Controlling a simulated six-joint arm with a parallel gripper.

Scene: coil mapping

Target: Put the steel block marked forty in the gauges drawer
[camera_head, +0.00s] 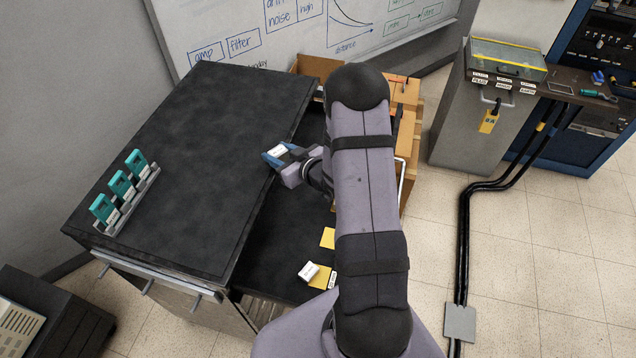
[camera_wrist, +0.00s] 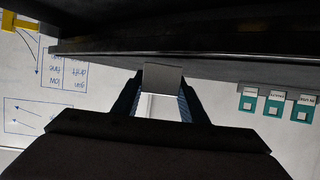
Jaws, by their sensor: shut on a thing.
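My gripper (camera_head: 283,156) is shut on a small pale block (camera_head: 277,150) just over the right edge of the black-topped bench (camera_head: 190,150). In the wrist view the block (camera_wrist: 163,78) shows as a grey piece between the blue fingers of my gripper (camera_wrist: 158,100). I cannot read any mark on it. A small white block (camera_head: 309,271) lies on the lower black surface (camera_head: 275,245) beside a yellow card (camera_head: 322,277). I cannot tell which drawer is the gauges drawer; no such label is readable.
Three teal-and-white pieces (camera_head: 122,186) stand in a rack on the bench's left side. A long bar handle (camera_head: 165,272) runs along its front. A wooden unit (camera_head: 407,125) stands behind my arm. A grey cabinet (camera_head: 465,135) bears a glass-lidded box (camera_head: 505,62). The bench top's middle is clear.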

